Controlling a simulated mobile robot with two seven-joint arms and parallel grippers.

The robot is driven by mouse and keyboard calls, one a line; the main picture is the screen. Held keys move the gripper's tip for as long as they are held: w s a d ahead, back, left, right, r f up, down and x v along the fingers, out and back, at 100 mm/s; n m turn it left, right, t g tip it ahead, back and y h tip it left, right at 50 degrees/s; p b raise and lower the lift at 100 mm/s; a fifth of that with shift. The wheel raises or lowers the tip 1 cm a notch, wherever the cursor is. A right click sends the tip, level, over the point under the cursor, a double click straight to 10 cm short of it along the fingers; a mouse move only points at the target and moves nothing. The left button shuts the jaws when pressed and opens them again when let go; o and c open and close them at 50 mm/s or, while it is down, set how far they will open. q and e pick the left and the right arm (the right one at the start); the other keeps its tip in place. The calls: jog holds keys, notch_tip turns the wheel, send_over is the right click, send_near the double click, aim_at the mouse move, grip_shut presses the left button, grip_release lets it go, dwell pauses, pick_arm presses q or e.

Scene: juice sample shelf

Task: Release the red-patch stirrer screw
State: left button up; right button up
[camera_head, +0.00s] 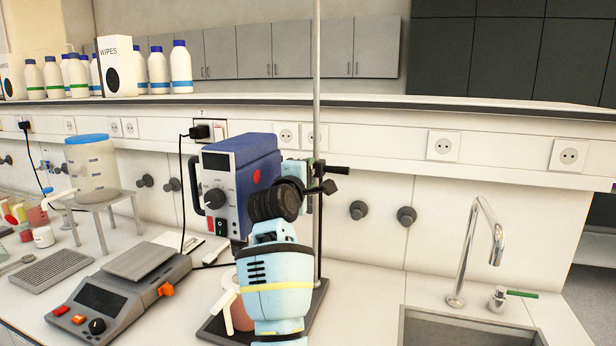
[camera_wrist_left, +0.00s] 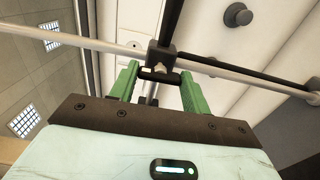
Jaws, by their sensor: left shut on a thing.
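The stirrer (camera_head: 240,185) is a blue and white box with a red patch on its side, held at a tall metal rod (camera_head: 317,90). A black clamp with screw parts (camera_head: 330,187) sits on the rod beside it. My left gripper (camera_wrist_left: 158,74) has green fingers either side of a small dark screw handle (camera_wrist_left: 154,75) at the clamp, and is shut on it. In the head view my left arm and wrist hide most of the gripper and part of the clamp. My right gripper is not in view.
A balance (camera_head: 120,290) stands left of the stirrer. A clear container with a blue lid (camera_head: 93,170) stands on a metal stand. A sink with a tap (camera_head: 470,250) is at the right. Sockets and black knobs line the wall behind.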

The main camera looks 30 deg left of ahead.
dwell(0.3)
pick_arm(q)
jog(key=o, duration=1)
jog(key=shift+s, duration=0.15)
jog(key=v, duration=0.7)
jog(key=shift+s, duration=0.3)
jog(key=shift+d, duration=0.1)
